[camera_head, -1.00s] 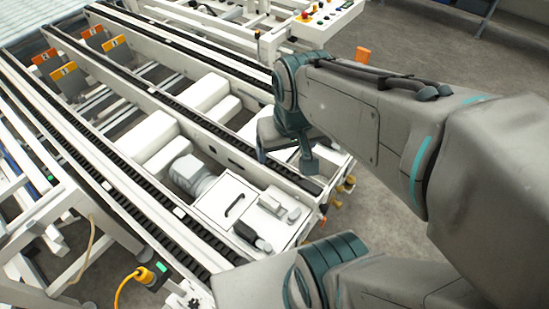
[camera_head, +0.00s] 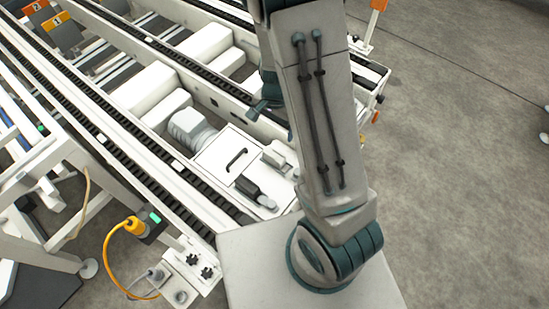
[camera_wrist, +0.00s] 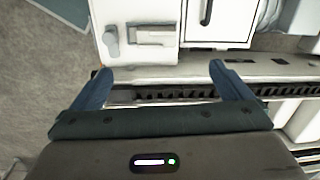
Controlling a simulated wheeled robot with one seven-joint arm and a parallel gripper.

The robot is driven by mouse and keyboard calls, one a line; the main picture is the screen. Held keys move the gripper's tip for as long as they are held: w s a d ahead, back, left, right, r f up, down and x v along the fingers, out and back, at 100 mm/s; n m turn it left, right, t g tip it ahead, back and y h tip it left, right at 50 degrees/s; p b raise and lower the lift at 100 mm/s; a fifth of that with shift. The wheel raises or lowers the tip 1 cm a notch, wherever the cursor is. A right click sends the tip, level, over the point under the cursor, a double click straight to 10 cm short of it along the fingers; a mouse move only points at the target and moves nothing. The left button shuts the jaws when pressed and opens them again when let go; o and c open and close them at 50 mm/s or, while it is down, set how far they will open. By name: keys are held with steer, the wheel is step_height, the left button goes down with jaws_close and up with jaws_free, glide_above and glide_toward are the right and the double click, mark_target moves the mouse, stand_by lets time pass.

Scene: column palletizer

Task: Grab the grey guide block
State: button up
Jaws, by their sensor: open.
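A small pale grey block (camera_head: 275,157), which may be the guide block, sits on the white cabinet top at the near end of the conveyor. What looks like the same block (camera_wrist: 153,35) shows in the wrist view, on a white panel beyond my fingertips. My gripper (camera_wrist: 160,72) is open, with its two dark blue fingers apart and nothing between them. A black chain rail crosses the view behind the fingers. In the head view, my arm hides most of the gripper; a teal part (camera_head: 263,106) shows over the right conveyor rail.
A black handle (camera_head: 237,158) and a black cylinder (camera_head: 247,187) are on the cabinet beside the block. A grey motor (camera_head: 190,130) and white boxes (camera_head: 153,92) lie between the rails. An orange cable (camera_head: 108,250) hangs front left.

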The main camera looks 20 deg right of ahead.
steer(key=m+b, duration=0.1)
steer(key=b, duration=0.2)
glide_above(274, 154)
steer(key=shift+h, duration=0.3)
steer(key=f, duration=1.2)
steer(key=shift+w+d, duration=0.1)
steer(key=shift+d, duration=0.2)
steer(key=f, duration=0.2)
steer(key=f+b, duration=0.1)
steer(key=f, duration=0.2)
steer(key=shift+a+f+b, duration=0.3)
steer(key=shift+f, duration=0.05)
steer(key=shift+r, duration=0.1)
steer(key=c, duration=1.1)
